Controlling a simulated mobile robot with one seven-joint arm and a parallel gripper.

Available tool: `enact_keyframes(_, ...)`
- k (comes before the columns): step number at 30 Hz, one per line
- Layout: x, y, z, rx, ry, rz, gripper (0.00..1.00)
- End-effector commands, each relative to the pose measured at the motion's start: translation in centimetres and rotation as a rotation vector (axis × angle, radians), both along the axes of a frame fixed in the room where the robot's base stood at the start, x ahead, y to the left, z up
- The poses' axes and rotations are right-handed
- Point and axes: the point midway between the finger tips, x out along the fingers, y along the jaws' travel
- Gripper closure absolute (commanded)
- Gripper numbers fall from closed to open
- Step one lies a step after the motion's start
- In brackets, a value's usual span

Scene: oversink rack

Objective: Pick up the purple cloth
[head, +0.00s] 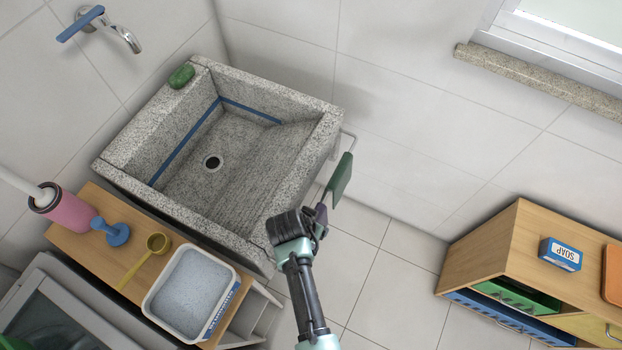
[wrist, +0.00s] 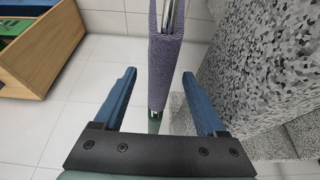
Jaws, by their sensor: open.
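The purple cloth (wrist: 165,65) hangs over a metal rail (wrist: 172,12) in the wrist view. It is a narrow strip running down the middle of the picture. My gripper (wrist: 159,75) is open, with one blue finger on each side of the cloth in the picture. I see no finger touching it; the depth between them is hard to tell. In the head view my gripper (head: 320,208) is beside the right side of the stone sink, and it mostly hides the purple cloth there.
A dark green cloth (head: 341,178) hangs farther along the rail. The speckled stone sink (head: 290,95) stands close to the gripper. A wooden shelf unit (head: 490,240) is at the right, with free tiled floor between. A tub (head: 190,290) stands on a wooden top.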

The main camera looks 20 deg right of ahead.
Motion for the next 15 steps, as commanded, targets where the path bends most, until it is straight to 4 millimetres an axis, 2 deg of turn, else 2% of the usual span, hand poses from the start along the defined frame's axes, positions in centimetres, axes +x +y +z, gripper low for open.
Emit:
enact_keyframes(13,0.02,0.0,-0.29,0.0,0.0,0.0,0.27)
enact_keyframes(14,0.02,0.0,-0.29,0.0,0.0,0.0,0.28)
enact_keyframes(15,0.02,0.0,-0.29,0.0,0.0,0.0,0.36)
